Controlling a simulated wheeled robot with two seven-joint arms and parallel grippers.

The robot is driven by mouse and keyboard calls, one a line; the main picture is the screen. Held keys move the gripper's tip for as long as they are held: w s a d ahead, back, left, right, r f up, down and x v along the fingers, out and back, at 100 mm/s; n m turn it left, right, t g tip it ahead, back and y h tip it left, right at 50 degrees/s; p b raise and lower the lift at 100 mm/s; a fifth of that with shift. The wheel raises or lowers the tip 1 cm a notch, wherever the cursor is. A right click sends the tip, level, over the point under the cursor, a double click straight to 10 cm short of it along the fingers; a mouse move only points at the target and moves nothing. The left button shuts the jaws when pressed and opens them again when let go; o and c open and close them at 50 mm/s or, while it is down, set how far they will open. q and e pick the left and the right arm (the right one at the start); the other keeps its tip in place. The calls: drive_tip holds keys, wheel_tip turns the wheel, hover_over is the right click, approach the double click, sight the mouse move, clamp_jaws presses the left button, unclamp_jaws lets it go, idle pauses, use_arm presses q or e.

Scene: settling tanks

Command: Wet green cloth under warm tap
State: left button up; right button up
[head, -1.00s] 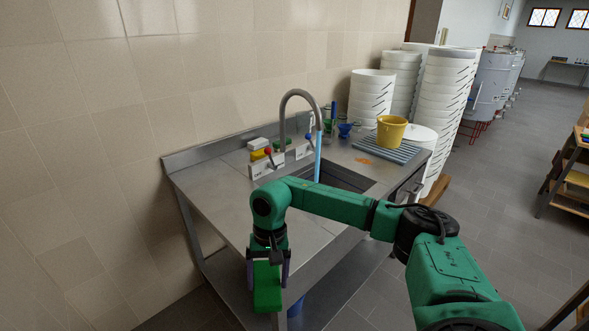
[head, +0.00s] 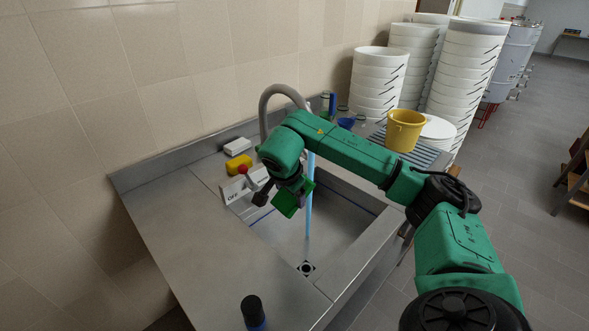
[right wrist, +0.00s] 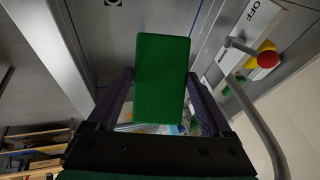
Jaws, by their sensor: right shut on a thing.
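The green cloth (head: 285,204) is in the jaws of my right gripper (head: 297,197), over the sink basin (head: 340,232). In the right wrist view the cloth (right wrist: 162,75) is a flat green rectangle between the dark fingers. A blue water stream (head: 309,215) falls from the curved grey tap (head: 268,104) into the basin. The cloth shows just left of the stream; I cannot tell whether they touch. A red-knobbed lever (head: 243,169) stands by a plate marked OFF (head: 233,194). It also shows in the right wrist view (right wrist: 267,60). My left gripper is out of view.
A yellow block (head: 238,164) and a white block (head: 237,147) lie behind the lever. A yellow bucket (head: 405,130) stands on the ribbed drainer at right. A dark-capped bottle (head: 252,310) is at the near edge. The left counter (head: 185,220) is clear.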

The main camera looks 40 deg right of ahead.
drive_tip(key=shift+w+d, duration=0.25)
drive_tip(key=shift+d, duration=0.1)
drive_tip(key=shift+s+d+r+b, duration=0.1)
drive_tip(key=shift+s+r+b, duration=0.4)
drive_tip(key=shift+r+b, duration=0.05)
drive_tip(key=w+d, duration=0.1)
drive_tip(key=w+d+f, duration=0.1)
drive_tip(key=d, duration=0.1)
drive_tip(key=shift+f+b, duration=0.2)
drive_tip(key=shift+b, duration=0.1)
drive_tip(key=shift+w+d+f+b, duration=0.15)
drive_tip(key=shift+w+d, duration=0.05)
drive_tip(key=shift+d, duration=0.3)
drive_tip(key=shift+w+d+f+b, duration=0.1)
drive_tip(key=shift+w+d+b, duration=0.1)
drive_tip(key=shift+d, duration=0.3)
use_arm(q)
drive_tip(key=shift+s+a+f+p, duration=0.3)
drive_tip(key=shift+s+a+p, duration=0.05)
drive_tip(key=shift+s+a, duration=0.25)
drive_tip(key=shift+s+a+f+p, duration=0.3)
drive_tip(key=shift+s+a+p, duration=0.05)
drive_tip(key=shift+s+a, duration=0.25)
use_arm(e)
drive_tip(key=w+d, duration=0.2)
drive_tip(key=d, duration=0.3)
drive_tip(key=shift+w+d+f, duration=0.25)
drive_tip(key=shift+w+f, duration=0.05)
drive_tip(key=shift+f, duration=0.05)
